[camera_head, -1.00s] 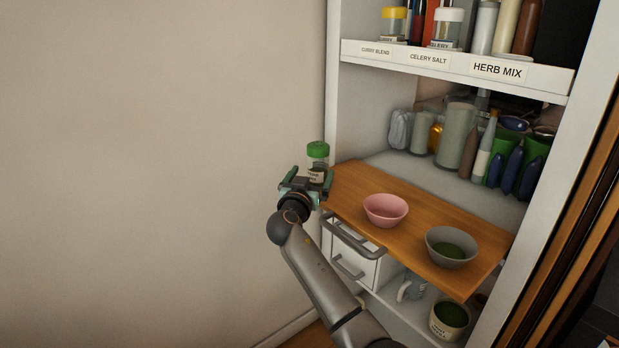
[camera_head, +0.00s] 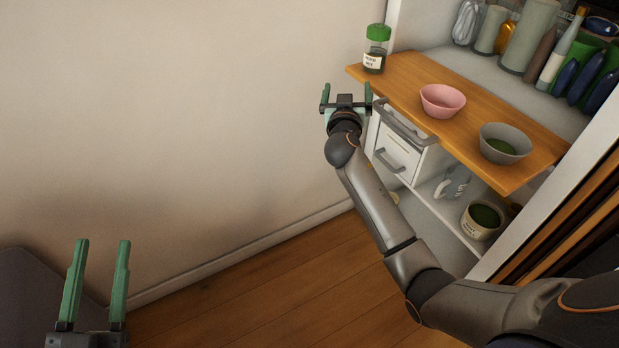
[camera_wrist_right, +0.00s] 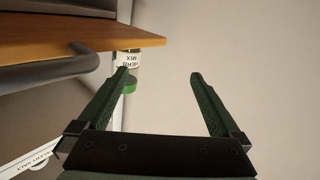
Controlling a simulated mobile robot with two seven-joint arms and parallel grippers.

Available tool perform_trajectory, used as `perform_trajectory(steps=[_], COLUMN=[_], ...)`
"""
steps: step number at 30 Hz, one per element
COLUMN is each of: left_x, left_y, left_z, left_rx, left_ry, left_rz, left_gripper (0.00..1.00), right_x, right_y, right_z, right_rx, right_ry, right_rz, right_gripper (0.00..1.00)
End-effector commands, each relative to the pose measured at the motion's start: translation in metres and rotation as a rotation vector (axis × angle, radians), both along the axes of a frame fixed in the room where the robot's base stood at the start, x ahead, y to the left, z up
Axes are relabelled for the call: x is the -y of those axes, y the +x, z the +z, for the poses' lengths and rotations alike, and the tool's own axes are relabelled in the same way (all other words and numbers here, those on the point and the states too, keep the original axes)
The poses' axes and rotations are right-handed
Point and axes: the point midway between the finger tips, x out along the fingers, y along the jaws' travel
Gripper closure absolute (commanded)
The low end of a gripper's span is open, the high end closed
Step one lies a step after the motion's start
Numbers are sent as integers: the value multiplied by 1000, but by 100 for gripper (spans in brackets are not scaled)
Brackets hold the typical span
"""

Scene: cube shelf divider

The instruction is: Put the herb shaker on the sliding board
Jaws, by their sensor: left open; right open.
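The herb shaker (camera_head: 376,52), clear with a green lid and a herb mix label, stands upright at the far left end of the wooden sliding board (camera_head: 465,118). In the right wrist view the shaker (camera_wrist_right: 130,62) appears upside down beside the board's edge (camera_wrist_right: 70,38), partly behind one finger. My right gripper (camera_head: 347,92) is open and empty, in front of and below the shaker, apart from it. My left gripper (camera_head: 103,246) is open and empty at the lower left, far from the board.
A pink bowl (camera_head: 442,100) and a grey bowl (camera_head: 504,144) with green contents stand on the board. Below it are a white drawer unit (camera_head: 396,155) with grey handles and a lower shelf with a labelled pot (camera_head: 482,219). Bottles crowd the shelf behind.

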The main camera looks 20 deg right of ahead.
Motion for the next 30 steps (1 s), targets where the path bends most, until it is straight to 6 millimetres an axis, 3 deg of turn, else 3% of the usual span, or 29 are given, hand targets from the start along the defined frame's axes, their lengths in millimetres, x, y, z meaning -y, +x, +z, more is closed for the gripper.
perform_trajectory(steps=[1, 3, 7, 11, 15, 18, 21, 30], left_x=[0, 0, 0, 0, 0, 0, 0, 0], left_y=[0, 0, 1, 1, 1, 1, 1, 0], left_z=[-1, -2, -4, -5, -6, -6, -6, -5], left_rx=[-3, -5, -10, -14, -16, -16, -16, -13], left_ry=[1, 2, 2, 4, 4, 4, 4, 3], left_rz=[0, 0, 0, 0, 0, 0, 0, 0], left_gripper=[50, 50, 50, 50, 50, 50, 50, 50], right_x=[-19, -50, -110, -164, -203, -216, -222, -224], right_y=[-13, -31, -80, -142, -207, -242, -263, -273], right_z=[-17, -32, -46, -39, -12, 9, 25, 35], right_rx=[-21, -33, -13, 64, 184, 263, 316, 349], right_ry=[-26, -62, -121, -159, -172, -169, -165, -165], right_rz=[88, 217, 452, 654, 796, 843, 863, 869], right_gripper=[0, 0, 0, 0, 0, 0, 0, 0])
